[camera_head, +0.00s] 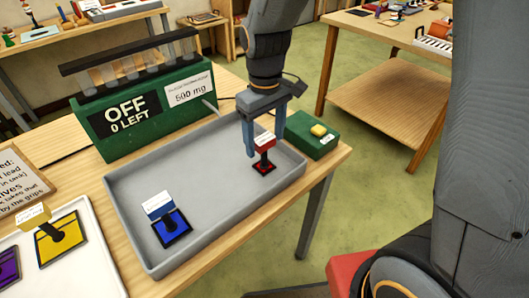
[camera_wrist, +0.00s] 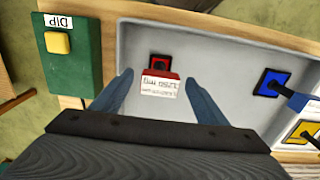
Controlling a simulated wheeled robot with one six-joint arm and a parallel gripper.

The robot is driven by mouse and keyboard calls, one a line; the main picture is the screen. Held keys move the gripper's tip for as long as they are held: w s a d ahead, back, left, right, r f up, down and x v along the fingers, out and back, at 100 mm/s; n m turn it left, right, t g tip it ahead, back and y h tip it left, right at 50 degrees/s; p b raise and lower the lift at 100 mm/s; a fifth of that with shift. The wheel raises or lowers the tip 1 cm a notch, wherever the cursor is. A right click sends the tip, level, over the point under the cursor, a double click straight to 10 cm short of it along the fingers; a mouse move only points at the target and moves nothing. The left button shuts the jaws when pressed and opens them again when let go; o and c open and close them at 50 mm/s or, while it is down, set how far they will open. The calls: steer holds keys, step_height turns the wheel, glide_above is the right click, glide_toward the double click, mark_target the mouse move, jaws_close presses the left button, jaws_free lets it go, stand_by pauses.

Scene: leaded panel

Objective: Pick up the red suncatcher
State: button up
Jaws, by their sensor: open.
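The red suncatcher (camera_head: 264,168) stands in the right end of the grey tray (camera_head: 204,247). It has a dark base with a red pane, an upright stem, and a red grip with a white label. In the wrist view its red grip and label (camera_wrist: 160,82) lie between the fingertips, with the base (camera_wrist: 159,62) just beyond. My gripper (camera_head: 264,148) is open, its blue fingers pointing down around the suncatcher's top. In the wrist view the fingers (camera_wrist: 157,82) stand apart on either side of the label, with gaps.
A blue suncatcher (camera_head: 171,228) stands at the tray's front left. A white tray (camera_head: 87,262) holds a yellow one (camera_head: 58,240) and a purple one (camera_head: 8,266). A green box with a yellow button (camera_head: 319,129) sits right of the grey tray; a green tank marked OFF (camera_head: 155,112) stands behind.

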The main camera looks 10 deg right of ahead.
mark_target(264, 151)
steer(key=shift+w+a+f+p, duration=0.1)
steer(key=shift+f+p, duration=0.4)
steer(key=shift+f, duration=0.8)
steer(key=shift+w+f+p, duration=0.1)
steer(key=shift+f+p, duration=0.4)
steer(key=shift+f, duration=0.75)
steer(key=shift+c, duration=0.4)
steer(key=c, duration=1.1)
